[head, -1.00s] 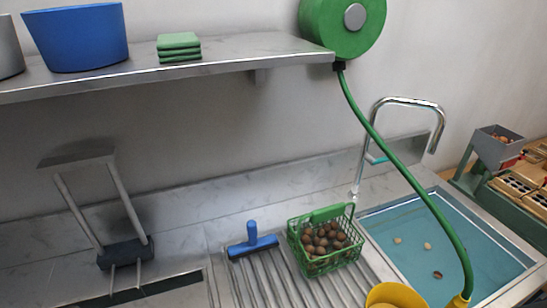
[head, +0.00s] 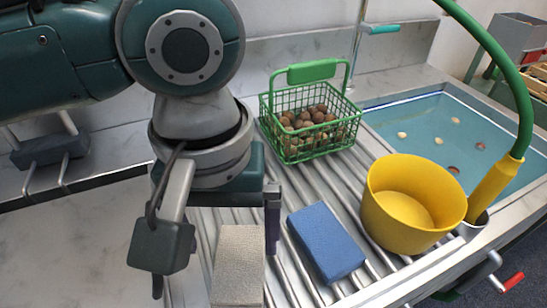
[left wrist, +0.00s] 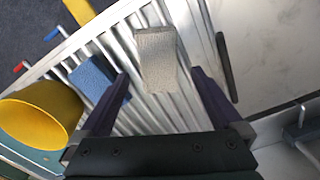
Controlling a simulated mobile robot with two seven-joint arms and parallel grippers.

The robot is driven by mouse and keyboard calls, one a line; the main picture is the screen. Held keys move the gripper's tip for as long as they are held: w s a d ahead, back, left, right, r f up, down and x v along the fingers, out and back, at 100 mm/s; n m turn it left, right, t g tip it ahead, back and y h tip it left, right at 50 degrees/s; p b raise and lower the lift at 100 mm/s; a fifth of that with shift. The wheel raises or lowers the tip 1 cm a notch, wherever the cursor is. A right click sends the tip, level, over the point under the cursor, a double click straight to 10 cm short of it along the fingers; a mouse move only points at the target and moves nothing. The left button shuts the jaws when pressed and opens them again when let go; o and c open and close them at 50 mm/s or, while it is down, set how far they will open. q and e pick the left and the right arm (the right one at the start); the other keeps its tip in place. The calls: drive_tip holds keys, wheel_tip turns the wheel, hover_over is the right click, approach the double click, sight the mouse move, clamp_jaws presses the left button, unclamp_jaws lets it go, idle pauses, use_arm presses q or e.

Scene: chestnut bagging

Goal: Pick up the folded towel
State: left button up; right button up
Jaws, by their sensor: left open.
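A beige-grey textured block (head: 238,262), which looks like the folded towel, lies on the ribbed metal drainboard (head: 375,270). It also shows in the left wrist view (left wrist: 157,62), between and beyond my fingers. My left gripper (left wrist: 160,78) is open and empty, pointing down at the beige block, with one finger on each side of it in the picture. I cannot tell the height left above it. My right gripper is not in view.
A blue block (head: 325,243) lies close to the right of the beige one. A yellow bucket (head: 405,205) stands farther right. A green wire basket (head: 310,125) of chestnuts stands behind. A water-filled sink (head: 445,125) is at the right, with a green hose (head: 510,85).

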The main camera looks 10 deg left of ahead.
use_arm(q)
wheel_tip(320, 180, down, 6)
drive_tip(key=shift+w+d+f+b, duration=0.1)
drive_tip(key=shift+f+b, duration=0.1)
drive_tip(key=shift+b, duration=0.35)
drive_tip(key=c, duration=1.3)
wheel_tip(320, 180, up, 20)
drive_tip(key=f+p, duration=0.1)
drive_tip(key=p, duration=0.3)
wheel_tip(320, 180, up, 15)
drive_tip(key=m+p, duration=0.2)
hover_over(238, 266)
drive_tip(key=w+a, duration=0.2)
drive_tip(key=a, duration=0.6)
drive_tip(key=s+r+p, duration=0.2)
drive_tip(key=r+p, duration=0.9)
drive_tip(key=p, duration=0.1)
drive_tip(key=s+r+p, duration=0.2)
drive_tip(key=r+p, duration=1)
drive_tip(key=p, duration=0.1)
drive_tip(key=s+r+p, duration=0.1)
drive_tip(key=r+p, duration=1.1)
drive_tip(key=shift+s+p, duration=0.35)
drive_tip(key=shift+s, duration=0.05)
